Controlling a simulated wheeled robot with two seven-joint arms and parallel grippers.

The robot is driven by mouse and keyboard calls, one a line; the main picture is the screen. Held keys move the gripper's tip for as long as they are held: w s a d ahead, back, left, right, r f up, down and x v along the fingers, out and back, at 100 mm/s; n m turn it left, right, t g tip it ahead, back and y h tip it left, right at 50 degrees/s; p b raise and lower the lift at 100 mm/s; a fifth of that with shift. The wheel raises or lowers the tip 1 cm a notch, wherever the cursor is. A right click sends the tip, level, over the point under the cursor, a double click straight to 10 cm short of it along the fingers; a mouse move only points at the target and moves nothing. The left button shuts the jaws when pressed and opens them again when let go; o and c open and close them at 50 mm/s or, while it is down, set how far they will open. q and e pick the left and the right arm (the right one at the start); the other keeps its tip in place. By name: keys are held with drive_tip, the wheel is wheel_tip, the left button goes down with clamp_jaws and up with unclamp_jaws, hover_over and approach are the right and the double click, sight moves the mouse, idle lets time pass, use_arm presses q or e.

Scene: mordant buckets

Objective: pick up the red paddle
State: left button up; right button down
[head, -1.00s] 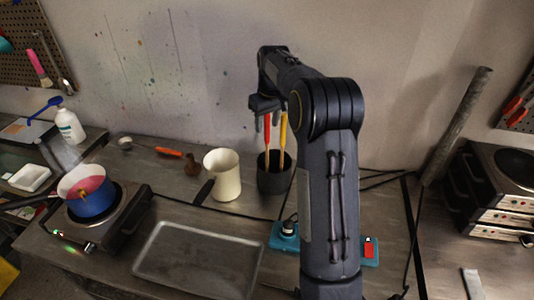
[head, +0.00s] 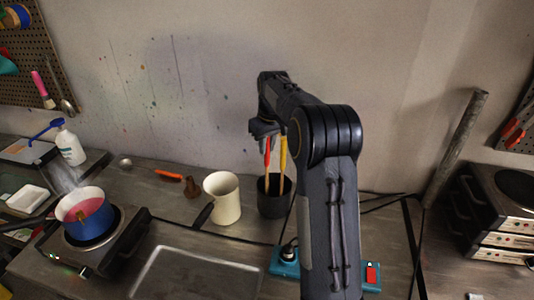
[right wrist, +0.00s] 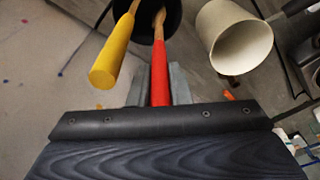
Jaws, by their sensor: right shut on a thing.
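The red paddle (head: 267,152) has a red handle and a wooden shaft. It stands in a dark pot (head: 273,204), and its lower end is hidden inside. My right gripper (head: 264,138) is above the pot, shut on the red handle. In the right wrist view the red handle (right wrist: 160,82) lies between the two grey fingers (right wrist: 159,86). A yellow-handled paddle (head: 283,153) stands in the same pot right beside it, outside the fingers; its handle (right wrist: 110,62) also shows in the right wrist view. My left gripper is not in view.
A cream jug (head: 224,200) stands just left of the pot. Further left are a blue pan (head: 88,219) of red liquid on a hot plate and an orange-handled tool (head: 168,174). A metal tray (head: 195,275) lies in front. The wall is close behind.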

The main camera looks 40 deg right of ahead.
wheel_tip(320, 180, up, 18)
drive_tip(key=shift+f+p, duration=0.25)
drive_tip(key=shift+p, duration=0.1)
idle(0.4)
